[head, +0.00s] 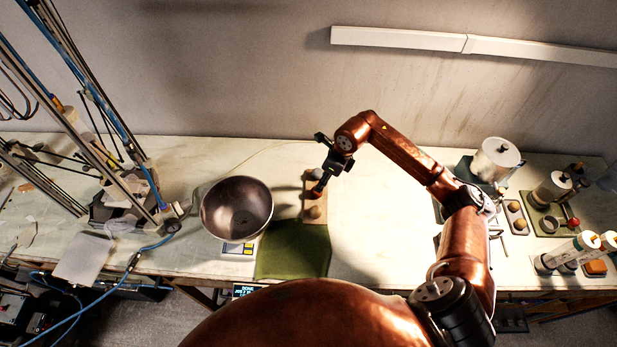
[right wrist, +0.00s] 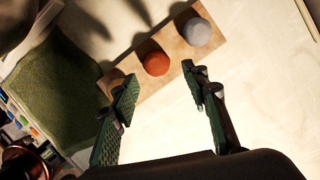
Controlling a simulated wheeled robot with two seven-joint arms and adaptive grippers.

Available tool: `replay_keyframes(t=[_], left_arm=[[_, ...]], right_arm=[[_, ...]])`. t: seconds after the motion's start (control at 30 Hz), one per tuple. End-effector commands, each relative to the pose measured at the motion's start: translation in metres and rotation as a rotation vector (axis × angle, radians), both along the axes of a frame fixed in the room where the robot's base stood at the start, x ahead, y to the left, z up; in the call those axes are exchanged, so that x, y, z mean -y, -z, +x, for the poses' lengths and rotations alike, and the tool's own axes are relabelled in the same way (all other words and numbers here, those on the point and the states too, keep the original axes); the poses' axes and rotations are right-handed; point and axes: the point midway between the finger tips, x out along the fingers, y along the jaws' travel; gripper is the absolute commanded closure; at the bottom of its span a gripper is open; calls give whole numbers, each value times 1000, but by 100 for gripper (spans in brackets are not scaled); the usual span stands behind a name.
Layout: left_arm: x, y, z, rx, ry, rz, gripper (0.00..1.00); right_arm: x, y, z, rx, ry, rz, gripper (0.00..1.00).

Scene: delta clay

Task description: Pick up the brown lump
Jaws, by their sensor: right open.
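The brown lump (head: 314,212) sits at the near end of a small wooden board (head: 308,183) on the bench. A reddish lump and a grey lump (right wrist: 197,31) sit farther along the same board; the reddish lump (right wrist: 154,58) is in the middle. My right gripper (head: 320,188) points down over the board, close to the middle lump. In the right wrist view its two fingers (right wrist: 160,80) are spread with nothing between them. The brown lump is mostly hidden there behind the left finger. My left gripper is not in view.
A metal bowl (head: 237,208) stands on a scale (head: 238,249) left of the board. A green mat (head: 293,250) lies in front of the board. Pots, jars and small boards stand at the right. A metal frame stands at the left. The bench right of the board is clear.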

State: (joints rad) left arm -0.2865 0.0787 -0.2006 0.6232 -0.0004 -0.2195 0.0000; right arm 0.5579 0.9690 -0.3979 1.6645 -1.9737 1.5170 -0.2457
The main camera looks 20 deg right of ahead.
Motion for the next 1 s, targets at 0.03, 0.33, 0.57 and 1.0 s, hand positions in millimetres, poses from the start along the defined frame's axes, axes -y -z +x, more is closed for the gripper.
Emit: replay_keyframes(t=[0.03,0.33,0.57,1.0], left_arm=[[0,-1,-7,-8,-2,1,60],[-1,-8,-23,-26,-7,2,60],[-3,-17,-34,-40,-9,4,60],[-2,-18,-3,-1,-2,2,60]], right_arm=[[0,4,-2,-2,1,0,53],[-8,35,9,-7,-1,2,47],[-17,68,17,-10,-1,3,47],[-19,79,19,-8,-4,0,53]])
